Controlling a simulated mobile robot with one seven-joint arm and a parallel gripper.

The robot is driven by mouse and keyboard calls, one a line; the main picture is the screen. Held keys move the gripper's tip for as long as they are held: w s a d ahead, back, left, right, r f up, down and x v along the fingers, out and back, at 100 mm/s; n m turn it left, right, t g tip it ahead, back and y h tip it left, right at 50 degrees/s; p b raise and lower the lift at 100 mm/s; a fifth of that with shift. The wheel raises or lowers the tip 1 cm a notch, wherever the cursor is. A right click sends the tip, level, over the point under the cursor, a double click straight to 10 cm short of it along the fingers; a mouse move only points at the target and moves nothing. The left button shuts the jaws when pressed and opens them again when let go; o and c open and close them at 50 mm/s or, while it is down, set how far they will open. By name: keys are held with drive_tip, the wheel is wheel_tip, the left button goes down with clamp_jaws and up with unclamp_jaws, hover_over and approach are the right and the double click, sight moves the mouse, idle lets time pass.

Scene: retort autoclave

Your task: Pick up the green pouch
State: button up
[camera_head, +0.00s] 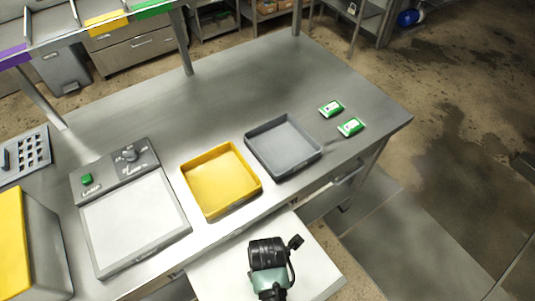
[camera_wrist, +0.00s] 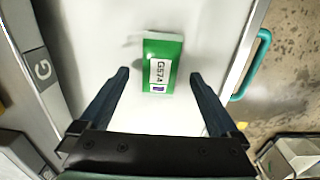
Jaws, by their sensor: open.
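In the wrist view a green pouch (camera_wrist: 173,49) with a white label reading "G574" lies on a white surface (camera_wrist: 100,30). My gripper (camera_wrist: 160,75) is open above it. The pouch shows between and slightly beyond the two dark fingertips, with a gap on each side; nothing is held. In the head view my arm covers part of a white top (camera_head: 315,270) at the bottom, and no pouch shows there. Two other green-and-white pouches, one farther back (camera_head: 331,109) and one nearer (camera_head: 351,127), lie on the steel table's right end.
In the wrist view a grey panel marked "G" (camera_wrist: 43,68) stands left and a teal handle (camera_wrist: 252,70) right of the white surface.

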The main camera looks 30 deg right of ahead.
drive_tip(key=shift+f, duration=0.95)
drive_tip(key=shift+r, duration=0.15)
clamp_jaws()
